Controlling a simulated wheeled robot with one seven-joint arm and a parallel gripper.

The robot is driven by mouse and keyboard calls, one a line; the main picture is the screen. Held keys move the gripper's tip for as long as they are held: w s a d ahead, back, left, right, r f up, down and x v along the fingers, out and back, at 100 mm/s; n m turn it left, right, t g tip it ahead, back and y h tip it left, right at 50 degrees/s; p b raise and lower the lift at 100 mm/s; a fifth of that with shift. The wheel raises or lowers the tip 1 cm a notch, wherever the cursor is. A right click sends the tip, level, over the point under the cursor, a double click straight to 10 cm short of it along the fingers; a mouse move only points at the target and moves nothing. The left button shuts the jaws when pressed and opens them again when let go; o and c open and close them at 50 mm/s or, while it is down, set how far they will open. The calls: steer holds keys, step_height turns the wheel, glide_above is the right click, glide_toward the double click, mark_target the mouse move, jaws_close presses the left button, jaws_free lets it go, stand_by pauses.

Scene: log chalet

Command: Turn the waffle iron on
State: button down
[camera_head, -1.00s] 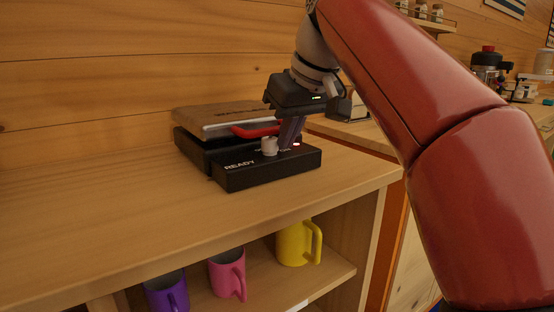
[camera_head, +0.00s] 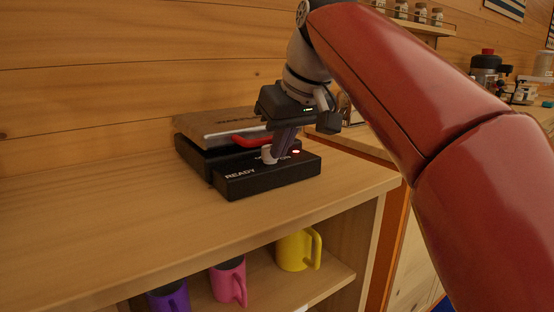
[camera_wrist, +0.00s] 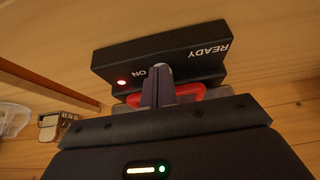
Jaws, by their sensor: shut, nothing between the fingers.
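The waffle iron (camera_head: 215,123) sits on the wooden counter, with its lid down and a red handle (camera_head: 252,139) at its front. Its black control box (camera_head: 255,184) reads READY and has a pale knob (camera_head: 267,155) and a glowing red light (camera_head: 296,151). My gripper (camera_head: 277,156) is shut and empty, its fingertips down at the right side of the knob, seemingly touching it. In the wrist view the fingers (camera_wrist: 158,73) stand in front of the box (camera_wrist: 165,47) beside the word ON and hide the knob. The red light shows there too (camera_wrist: 122,82).
The counter (camera_head: 100,215) left of the waffle iron is clear. A log wall (camera_head: 120,70) stands close behind. Purple, pink and yellow mugs (camera_head: 293,252) sit on the shelf below. Another counter with a coffee machine (camera_head: 487,68) lies at the far right.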

steer(key=shift+s+a, duration=0.15)
steer(key=shift+a, duration=0.1)
steer(key=shift+s+d, duration=0.2)
steer(key=shift+s, duration=0.15)
step_height(320, 180, up, 6)
steer(key=shift+p, duration=1.25)
